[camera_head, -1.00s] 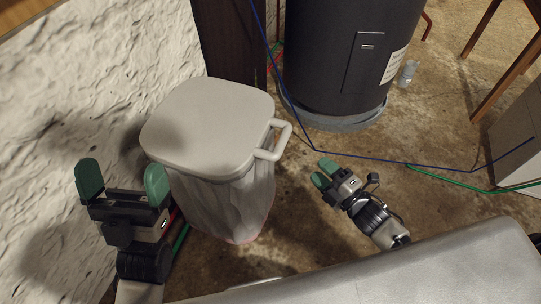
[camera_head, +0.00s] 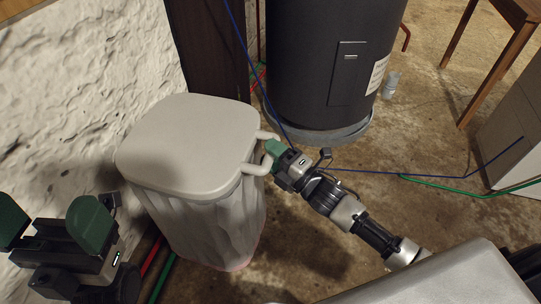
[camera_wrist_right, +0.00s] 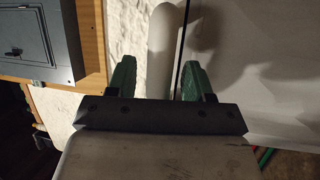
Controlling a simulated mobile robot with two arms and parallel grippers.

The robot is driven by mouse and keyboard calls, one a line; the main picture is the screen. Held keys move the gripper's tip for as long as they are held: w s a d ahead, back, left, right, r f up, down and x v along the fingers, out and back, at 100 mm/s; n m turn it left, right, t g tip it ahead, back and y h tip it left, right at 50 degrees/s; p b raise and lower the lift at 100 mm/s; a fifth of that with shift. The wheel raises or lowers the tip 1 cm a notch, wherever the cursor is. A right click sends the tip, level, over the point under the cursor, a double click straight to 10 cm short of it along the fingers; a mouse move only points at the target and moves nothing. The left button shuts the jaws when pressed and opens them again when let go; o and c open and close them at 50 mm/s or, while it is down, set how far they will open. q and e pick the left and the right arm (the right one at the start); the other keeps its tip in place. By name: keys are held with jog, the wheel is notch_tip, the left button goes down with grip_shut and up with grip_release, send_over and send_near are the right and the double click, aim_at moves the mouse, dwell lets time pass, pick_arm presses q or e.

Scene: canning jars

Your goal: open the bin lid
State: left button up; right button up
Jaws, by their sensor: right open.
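The bin (camera_head: 205,225) is a white-grey tapered container with its flat lid (camera_head: 185,145) lying closed on top. A pale loop handle (camera_head: 255,169) sticks out from the lid's right side. My right gripper (camera_head: 274,152) is at this handle, with its green fingers partly hidden by it. In the right wrist view the open green fingers (camera_wrist_right: 157,78) stand on either side of a pale bar, which looks like the handle (camera_wrist_right: 162,45). I cannot tell whether they touch it. My left gripper (camera_head: 50,225) is open and empty at the lower left, apart from the bin.
A dark cylindrical tank (camera_head: 325,65) stands behind the bin to the right. A blue cable (camera_head: 365,171) and a green cable (camera_head: 440,181) run across the floor. A rough white wall (camera_head: 70,90) is left of the bin. Open floor lies right of my right arm.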

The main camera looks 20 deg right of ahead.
jog(key=shift+w+a, duration=0.1)
jog(key=shift+w, duration=0.05)
grip_shut()
jog(key=shift+r, duration=0.2)
dwell(0.3)
